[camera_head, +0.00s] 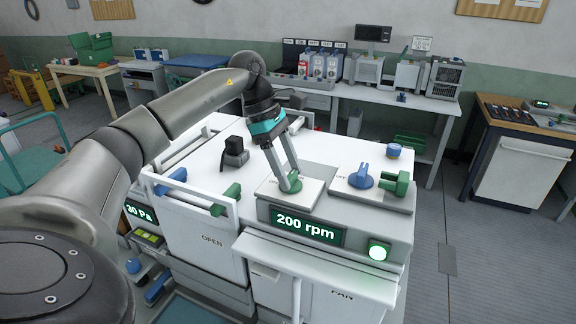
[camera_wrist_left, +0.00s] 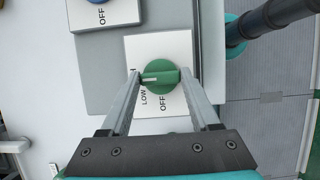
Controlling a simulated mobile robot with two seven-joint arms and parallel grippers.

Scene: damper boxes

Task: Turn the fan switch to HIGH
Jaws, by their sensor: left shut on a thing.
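The fan switch is a green round knob (camera_head: 292,185) on a white plate on top of the white machine. In the left wrist view the knob (camera_wrist_left: 160,80) has a white mark pointing left, just above the LOW label and near a partly hidden letter. OFF is printed below it. My left gripper (camera_head: 289,181) reaches down from above and is shut on the knob, one finger on each side. The fan display (camera_head: 306,226) reads 200 rpm. My right gripper is not seen.
A blue knob (camera_head: 361,176) and a green handle (camera_head: 398,183) sit on the plate to the right. A black block (camera_head: 235,150) and another green part (camera_head: 231,192) lie to the left. A white rail borders the left side.

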